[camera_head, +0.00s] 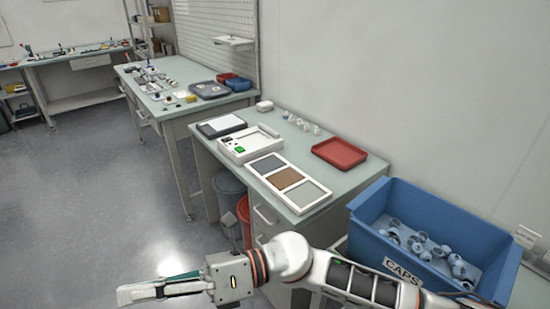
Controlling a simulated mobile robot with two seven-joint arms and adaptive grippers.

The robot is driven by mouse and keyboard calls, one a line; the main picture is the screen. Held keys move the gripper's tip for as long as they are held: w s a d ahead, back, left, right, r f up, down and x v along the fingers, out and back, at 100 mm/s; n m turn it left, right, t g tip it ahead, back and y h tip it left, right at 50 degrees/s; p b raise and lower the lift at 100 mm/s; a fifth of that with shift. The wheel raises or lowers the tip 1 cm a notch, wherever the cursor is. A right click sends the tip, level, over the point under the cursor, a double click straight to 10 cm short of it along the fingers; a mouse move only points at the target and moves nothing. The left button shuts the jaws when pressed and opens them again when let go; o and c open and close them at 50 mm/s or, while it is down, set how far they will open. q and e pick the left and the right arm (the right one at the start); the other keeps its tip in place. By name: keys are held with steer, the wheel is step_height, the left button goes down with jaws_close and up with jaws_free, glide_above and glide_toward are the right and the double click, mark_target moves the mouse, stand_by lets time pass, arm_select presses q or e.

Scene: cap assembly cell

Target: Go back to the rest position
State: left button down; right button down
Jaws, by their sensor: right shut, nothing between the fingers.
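My right arm comes in from the lower right and reaches left across the bottom of the head view. My right gripper (133,294) is shut and empty, pointing left over the grey floor (90,230). It is in front of the near workbench, apart from it and touching nothing that I can see. My left gripper does not show.
A blue bin (440,213) marked CAPS holds several grey-blue caps at the right. The near workbench (290,141) carries a red tray (339,153), a white fixture (250,143) and a three-part tray (316,209). Bins stand beneath. The floor at left is clear.

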steer(key=w+d+f+m+t+y, duration=0.1)
steer(key=w+d+m+t, duration=0.4)
steer(key=w+m+t, duration=0.5)
steer(key=w+d+f+m+t, duration=0.2)
steer(key=w+d+m+t, duration=0.3)
steer(key=m+t, duration=0.6)
steer(key=w+d+f+m+t+h, duration=0.25)
steer(key=d+f+m+h, duration=0.45)
steer(key=m, duration=0.4)
steer(key=s+d+f+m+g+h, duration=0.2)
steer(key=d+f+m+h, duration=0.4)
steer(key=d+f, duration=0.7)
steer(key=s+d+f+m+g+h, duration=0.1)
steer(key=s+d+f+m+g, duration=0.1)
steer(key=s+d+f, duration=0.3)
steer(key=s+d+f+m+g+h, duration=0.1)
steer(key=s+d+f+m, duration=0.4)
steer(key=f, duration=0.5)
steer(key=shift+s+d+f+g+h, duration=0.2)
steer(key=shift+s+d+g+h, duration=0.2)
steer(key=shift+s+h, duration=0.3)
steer(key=shift+d, duration=0.1)
stand_by(0.4)
